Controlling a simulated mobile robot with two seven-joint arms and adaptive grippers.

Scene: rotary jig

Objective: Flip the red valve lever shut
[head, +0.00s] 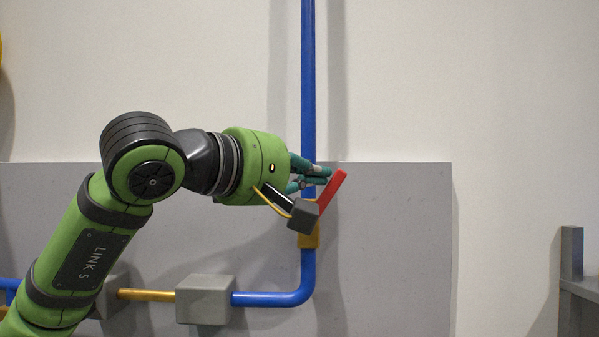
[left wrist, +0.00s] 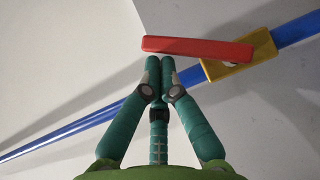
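The red valve lever (head: 333,190) slants up and to the right from the yellow valve body (head: 309,241) on the blue vertical pipe. In the left wrist view the lever (left wrist: 197,48) crosses just beyond my fingertips, with the yellow valve body (left wrist: 240,62) at its right end. My left gripper (head: 328,176) has its teal fingers drawn together, with nothing seen between them. Its tips are close to the lever's left side; I cannot tell whether they touch. A small grey box on my wrist hides the lever's lower end in the head view. My right gripper is out of view.
The blue pipe (head: 308,80) runs down the wall and bends left into a grey block (head: 205,299). A brass-coloured pipe (head: 147,294) continues left from it. A grey panel (head: 400,250) backs the pipework. A grey frame (head: 571,255) stands far right.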

